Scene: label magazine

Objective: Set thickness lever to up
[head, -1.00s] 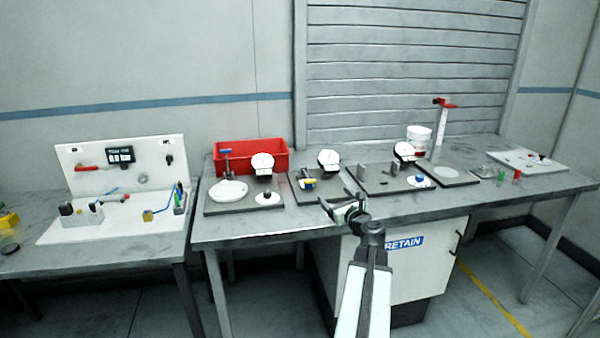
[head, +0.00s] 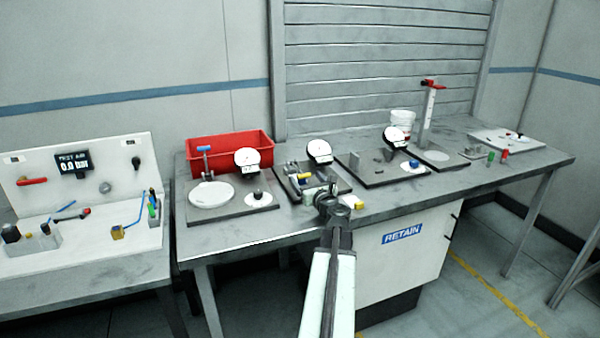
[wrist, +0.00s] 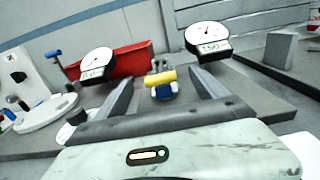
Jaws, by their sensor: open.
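A yellow lever-like cylinder (wrist: 161,77) on a blue block (wrist: 165,91) sits just ahead in the wrist view, between my two fingers in the picture. In the head view the yellow part (head: 304,177) shows small on the middle dial-gauge station (head: 318,151). No label names it as the thickness lever, and its up or down setting cannot be read. My gripper (wrist: 165,74) is open and empty, with its fingers spread on either side of the yellow part. In the head view my gripper (head: 322,192) is over the front of that station, partly hiding it.
Dial-gauge stations stand left (head: 246,162) and right (head: 397,137) of the middle one. A red bin (head: 228,149) is behind. A white panel (head: 75,165) with a pressure display stands on the left table. The bench's front edge (head: 250,243) is clear.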

